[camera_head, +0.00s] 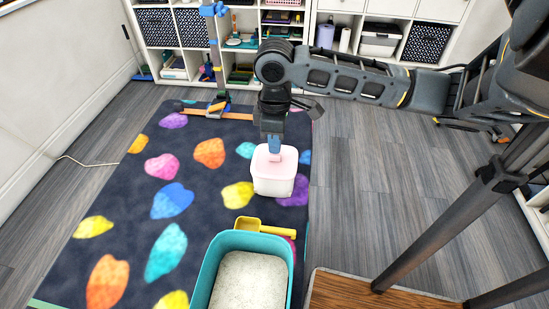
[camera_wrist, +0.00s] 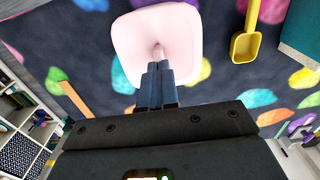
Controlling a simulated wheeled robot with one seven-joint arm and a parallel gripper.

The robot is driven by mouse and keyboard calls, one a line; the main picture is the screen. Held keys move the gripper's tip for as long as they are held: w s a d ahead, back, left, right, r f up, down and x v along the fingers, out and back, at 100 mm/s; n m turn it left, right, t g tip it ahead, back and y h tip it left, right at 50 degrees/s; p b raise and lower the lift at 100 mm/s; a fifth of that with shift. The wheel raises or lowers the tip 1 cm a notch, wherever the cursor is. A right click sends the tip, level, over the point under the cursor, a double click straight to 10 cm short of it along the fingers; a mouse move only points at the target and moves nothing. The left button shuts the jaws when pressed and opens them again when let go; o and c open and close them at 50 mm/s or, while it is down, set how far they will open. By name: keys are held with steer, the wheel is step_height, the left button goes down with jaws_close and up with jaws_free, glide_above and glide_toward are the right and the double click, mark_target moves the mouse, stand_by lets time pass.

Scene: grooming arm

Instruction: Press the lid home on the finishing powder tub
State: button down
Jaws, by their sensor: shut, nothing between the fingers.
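The finishing powder tub (camera_head: 273,188) is a white, rounded square tub standing upright on the dark patterned rug. Its pale pink lid (camera_head: 287,160) lies over the tub's top and also fills the upper middle of the wrist view (camera_wrist: 184,30). A small pink knob (camera_wrist: 157,50) stands at the lid's centre. My gripper (camera_head: 274,152) is right above the lid, pointing down, with its blue fingers shut together. In the wrist view the fingertips (camera_wrist: 159,66) are at the knob, with nothing held between them. I cannot tell whether they touch it or whether the lid is fully seated.
A teal litter tray (camera_head: 207,272) with pale litter stands in front of the tub. A yellow scoop (camera_head: 250,224) lies between them. A wooden-topped piece (camera_head: 350,292) is at front right.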

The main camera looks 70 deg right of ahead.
steer(key=shift+f, duration=0.65)
stand_by(0.3)
step_height(320, 180, up, 3)
steer(key=p, duration=0.4)
steer(key=shift+f, duration=0.1)
steer(key=shift+r, duration=2.1)
